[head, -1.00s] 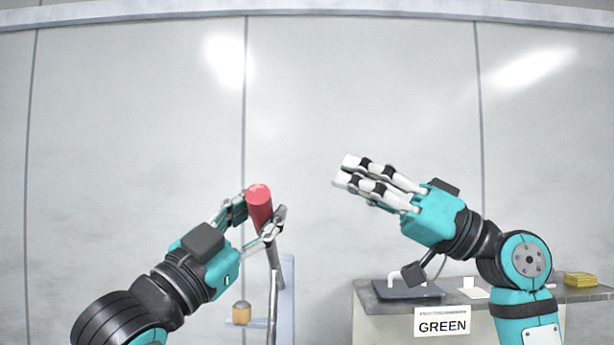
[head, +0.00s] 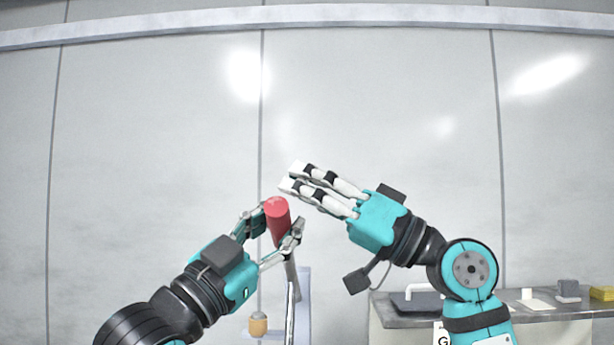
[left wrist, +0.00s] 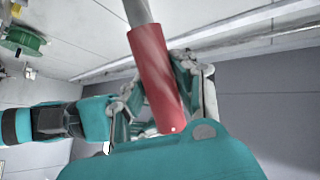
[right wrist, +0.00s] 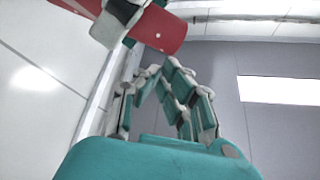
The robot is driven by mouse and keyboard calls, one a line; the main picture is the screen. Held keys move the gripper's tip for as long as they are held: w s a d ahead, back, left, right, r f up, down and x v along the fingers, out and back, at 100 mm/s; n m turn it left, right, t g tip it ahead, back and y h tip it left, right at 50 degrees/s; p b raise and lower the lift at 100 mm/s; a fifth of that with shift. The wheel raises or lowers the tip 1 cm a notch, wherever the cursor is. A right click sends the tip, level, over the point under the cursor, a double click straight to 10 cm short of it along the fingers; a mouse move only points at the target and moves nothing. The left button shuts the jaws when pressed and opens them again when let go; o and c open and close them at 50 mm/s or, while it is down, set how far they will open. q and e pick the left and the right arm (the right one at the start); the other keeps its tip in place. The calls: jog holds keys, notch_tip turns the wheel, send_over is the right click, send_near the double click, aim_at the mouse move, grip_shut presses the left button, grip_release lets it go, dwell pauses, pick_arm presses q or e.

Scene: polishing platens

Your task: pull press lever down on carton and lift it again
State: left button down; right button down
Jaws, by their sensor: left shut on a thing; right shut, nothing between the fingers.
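The press lever has a red cylindrical grip (head: 278,222) on a grey metal bar (head: 291,290). My left gripper (head: 272,228) is shut around the red grip. In the left wrist view the red grip (left wrist: 156,80) lies between the fingers, with the bar running up out of the picture. My right gripper (head: 297,180) is shut and empty, just above and right of the red grip. In the right wrist view the red grip (right wrist: 158,30) shows at the top, apart from the right fingertips (right wrist: 160,75). The carton cannot be made out.
A grey upright stand (head: 303,300) with an orange-topped knob (head: 258,322) is behind the lever. A grey bench (head: 390,312) at the right holds a dark tray, a grey block (head: 568,290) and a yellow sponge-like block (head: 604,285). A plain panelled wall fills the back.

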pick_arm(q)
jog(key=shift+d, duration=0.1)
jog(key=shift+w+d, duration=0.15)
jog(key=shift+d, duration=0.2)
jog(key=c, duration=1)
grip_release()
jog(key=shift+a, duration=0.55)
pick_arm(e)
jog(key=shift+s+a+f+n+g, duration=0.1)
jog(key=shift+s+f+n+g, duration=0.35)
jog(key=shift+s+f, duration=0.4)
pick_arm(q)
jog(key=shift+d, duration=0.15)
pick_arm(e)
jog(key=shift+w+f, duration=0.1)
jog(key=shift+w, duration=0.05)
